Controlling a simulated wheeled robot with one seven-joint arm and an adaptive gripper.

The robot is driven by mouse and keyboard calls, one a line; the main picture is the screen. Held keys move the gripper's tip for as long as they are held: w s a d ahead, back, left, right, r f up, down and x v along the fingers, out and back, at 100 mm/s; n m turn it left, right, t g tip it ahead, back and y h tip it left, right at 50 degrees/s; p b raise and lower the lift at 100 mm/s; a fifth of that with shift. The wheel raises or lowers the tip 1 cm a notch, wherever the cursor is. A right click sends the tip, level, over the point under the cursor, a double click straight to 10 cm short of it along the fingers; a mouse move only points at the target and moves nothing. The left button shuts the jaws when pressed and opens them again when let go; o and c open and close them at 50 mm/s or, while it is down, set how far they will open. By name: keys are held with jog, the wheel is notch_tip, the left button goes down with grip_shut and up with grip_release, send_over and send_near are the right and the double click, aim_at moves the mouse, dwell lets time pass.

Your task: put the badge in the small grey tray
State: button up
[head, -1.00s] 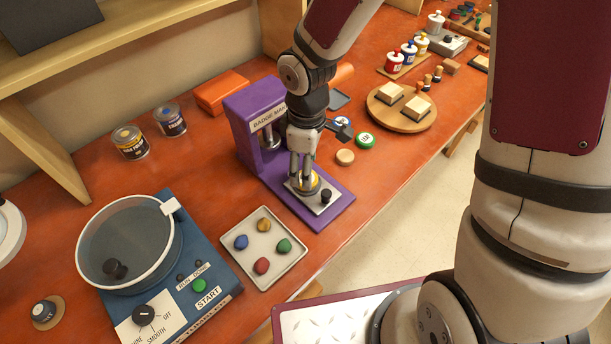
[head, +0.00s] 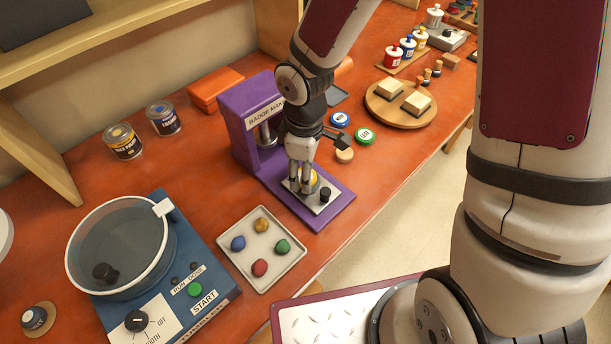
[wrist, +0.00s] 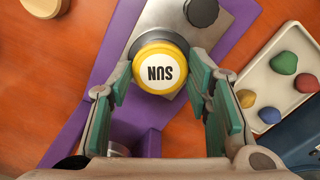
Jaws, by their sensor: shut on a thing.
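The yellow badge with a white face marked SUN (wrist: 160,68) sits at the metal plate of the purple badge maker (head: 328,208); its yellow edge shows in the head view (head: 314,179). My gripper (head: 302,186) points down over the plate and is shut on this badge, with a finger on each side in the wrist view. I cannot tell whether the badge is clear of the plate. A small dark grey tray (head: 337,96) lies behind the badge maker, partly hidden by my arm.
Blue (head: 340,119) and green (head: 364,136) badges and a wooden disc (head: 344,156) lie right of the badge maker. A pale tray (head: 285,262) with several coloured stones is in front. A black knob (head: 325,194) stands on the plate. A round wooden board (head: 376,111) is further right.

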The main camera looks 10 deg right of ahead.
jog(key=shift+c, duration=0.5)
jog(key=shift+r+p, duration=2.05)
jog(key=shift+r, duration=0.95)
